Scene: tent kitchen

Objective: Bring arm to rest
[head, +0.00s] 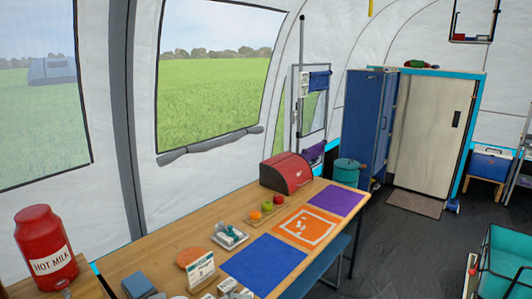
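Neither of my grippers shows in the head view, and no arm of mine can be made out. Whether they are open or shut is hidden from me. The wooden table (195,240) runs from the lower left toward the middle, and no gripper is over its visible part.
A teal bin (508,262) stands at lower right. The dark floor (405,245) between is mostly clear.

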